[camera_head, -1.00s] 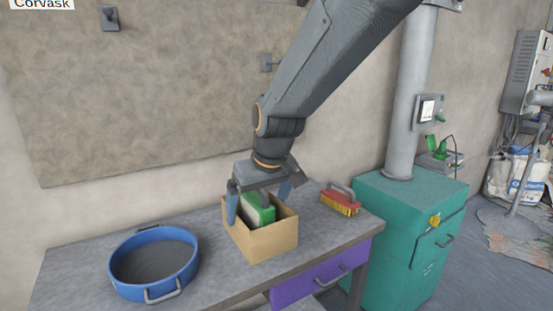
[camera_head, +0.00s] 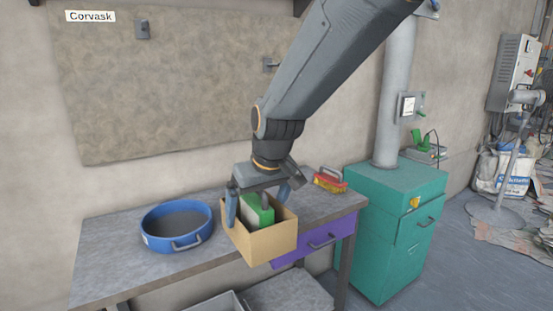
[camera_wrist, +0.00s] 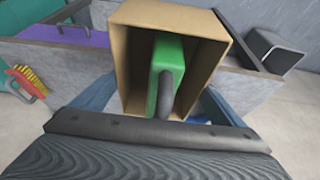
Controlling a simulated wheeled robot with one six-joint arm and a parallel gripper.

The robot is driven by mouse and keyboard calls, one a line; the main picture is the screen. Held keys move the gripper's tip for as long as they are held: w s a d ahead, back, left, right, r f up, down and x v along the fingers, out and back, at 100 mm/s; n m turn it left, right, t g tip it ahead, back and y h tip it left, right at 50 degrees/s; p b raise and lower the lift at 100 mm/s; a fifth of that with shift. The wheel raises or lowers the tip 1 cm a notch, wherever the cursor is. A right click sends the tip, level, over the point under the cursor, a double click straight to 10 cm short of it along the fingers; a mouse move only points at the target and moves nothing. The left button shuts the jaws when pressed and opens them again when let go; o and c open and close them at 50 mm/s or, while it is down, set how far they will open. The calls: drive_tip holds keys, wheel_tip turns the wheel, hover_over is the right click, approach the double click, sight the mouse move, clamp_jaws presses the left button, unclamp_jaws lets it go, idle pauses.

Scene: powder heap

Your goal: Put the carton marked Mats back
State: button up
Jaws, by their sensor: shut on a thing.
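An open-topped tan carton (camera_head: 272,246) is between the two blue-grey fingers of my gripper (camera_head: 257,208), which are shut on its sides. The carton is upright and overlaps the bench's front edge in the head view, apparently held clear of it. A green block-like thing with a dark handle (camera_head: 262,214) stands inside. In the wrist view the carton (camera_wrist: 122,60) opens toward the camera, with the green thing (camera_wrist: 165,70) in it. No Mats marking is readable on the faces in view.
The grey bench (camera_head: 110,255) holds a blue round pan (camera_head: 150,243) at left and a red-yellow brush (camera_head: 329,181) at right. A purple drawer (camera_head: 330,237) is under the bench top. A teal cabinet (camera_head: 385,240) stands at right. Bench between pan and left end is clear.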

drive_tip(key=shift+s+f, duration=0.1)
drive_tip(key=shift+s, duration=0.35)
drive_tip(key=shift+w+d+f, duration=0.35)
drive_tip(key=shift+d+f, duration=0.15)
drive_tip(key=shift+f, duration=0.25)
drive_tip(key=s+d+f+m+h, duration=0.1)
drive_tip(key=s+d+f+m, duration=0.1)
drive_tip(key=d+f, duration=0.9)
drive_tip(key=s+d+f+m+h, duration=0.1)
drive_tip(key=d+f+m, duration=0.3)
drive_tip(key=d+f, duration=0.8)
wheel_tip(320, 180, down, 6)
drive_tip(key=shift+s+d+r+t, duration=0.15)
drive_tip(key=shift+s+t, duration=0.15)
drive_tip(key=shift+s, duration=0.25)
